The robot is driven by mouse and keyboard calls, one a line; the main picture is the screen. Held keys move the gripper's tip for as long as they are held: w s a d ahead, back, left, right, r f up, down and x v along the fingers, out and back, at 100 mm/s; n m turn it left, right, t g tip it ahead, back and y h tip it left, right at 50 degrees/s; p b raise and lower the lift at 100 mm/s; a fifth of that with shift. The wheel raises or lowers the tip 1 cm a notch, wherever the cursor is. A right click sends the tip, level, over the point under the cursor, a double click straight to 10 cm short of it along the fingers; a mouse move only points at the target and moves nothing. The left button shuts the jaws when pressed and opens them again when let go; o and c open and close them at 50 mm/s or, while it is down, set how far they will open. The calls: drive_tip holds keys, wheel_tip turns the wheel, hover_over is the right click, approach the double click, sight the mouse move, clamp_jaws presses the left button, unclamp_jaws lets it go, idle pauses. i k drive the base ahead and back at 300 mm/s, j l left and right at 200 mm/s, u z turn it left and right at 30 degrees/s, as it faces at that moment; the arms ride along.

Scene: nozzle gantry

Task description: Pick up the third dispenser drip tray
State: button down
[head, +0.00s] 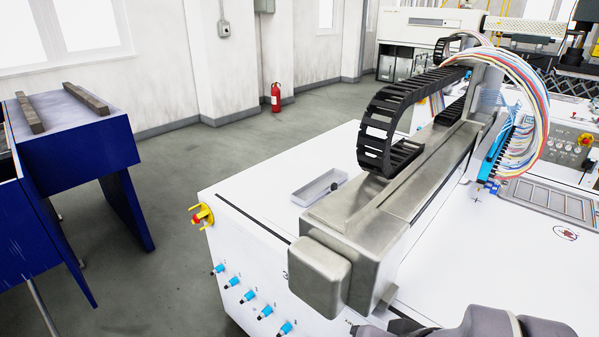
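A shallow, open, light grey rectangular tray (313,190) lies on the white top of the machine, just behind the metal gantry beam. It looks like the drip tray. A small dark knob-like thing shows at its right end, and the beam stands close to its near side. A mark that looks like a "3" is on the machine's front below. Grey rounded links of my arm show at the bottom right edge. My gripper cannot be made out in the picture.
The steel gantry beam (385,215) with a black cable chain (377,120) stands right of the tray. A compartmented tray (546,203) lies farther right. A blue table (75,140) with two bars and a fire extinguisher (276,97) stand left and behind. Grey floor between is clear.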

sight(312, 192)
drive_tip(key=i+j, duration=0.1)
drive_tip(key=j, duration=0.25)
drive_tip(key=i+j, duration=0.15)
drive_tip(key=j, duration=0.2)
drive_tip(key=i+j+z, duration=0.1)
drive_tip(key=j, duration=0.2)
drive_tip(key=i+j, duration=0.1)
drive_tip(key=j, duration=0.25)
drive_tip(key=i+j, duration=0.15)
drive_tip(key=i, duration=0.2)
drive_tip(key=i+j+z, duration=0.1)
drive_tip(key=i, duration=0.3)
drive_tip(key=i+j, duration=0.2)
drive_tip(key=i, duration=0.15)
drive_tip(key=l+z, duration=0.05)
